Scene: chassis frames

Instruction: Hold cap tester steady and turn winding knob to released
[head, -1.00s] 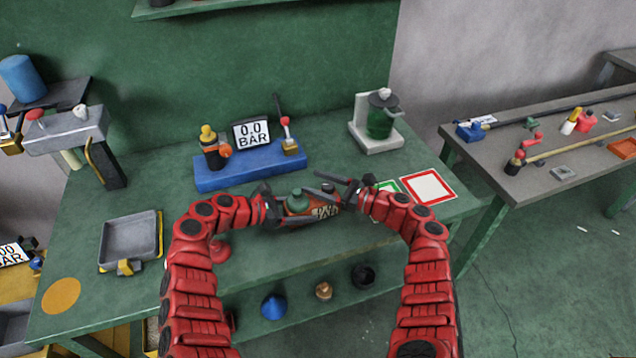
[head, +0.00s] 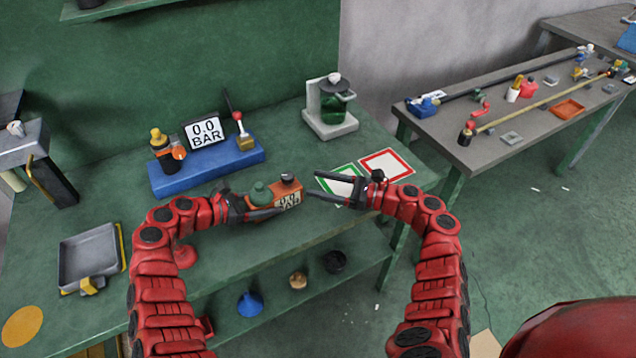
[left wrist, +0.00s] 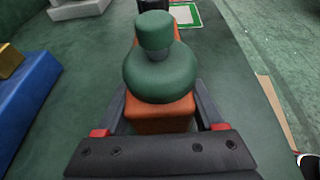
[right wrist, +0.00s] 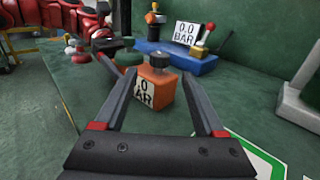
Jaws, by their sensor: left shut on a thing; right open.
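The cap tester (head: 262,207) is an orange block on the green bench, with a green rounded cap (head: 261,192) near its left end and a "0.0 BAR" display on its front. The black winding knob (head: 288,179) is on top at its right end; it also shows in the right wrist view (right wrist: 159,60). My left gripper (left wrist: 160,112) is shut on the tester's orange body, a finger on each side below the green cap. My right gripper (head: 314,185) is open and empty, just right of the knob and pointing at it. The knob's turned position cannot be read.
A blue stand (head: 207,167) with another "0.0 BAR" display sits behind the tester. Green-framed (head: 340,186) and red-framed (head: 386,166) squares lie right, partly behind my right gripper. A grey machine (head: 331,121) stands at back right; a grey tray (head: 88,258) lies left.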

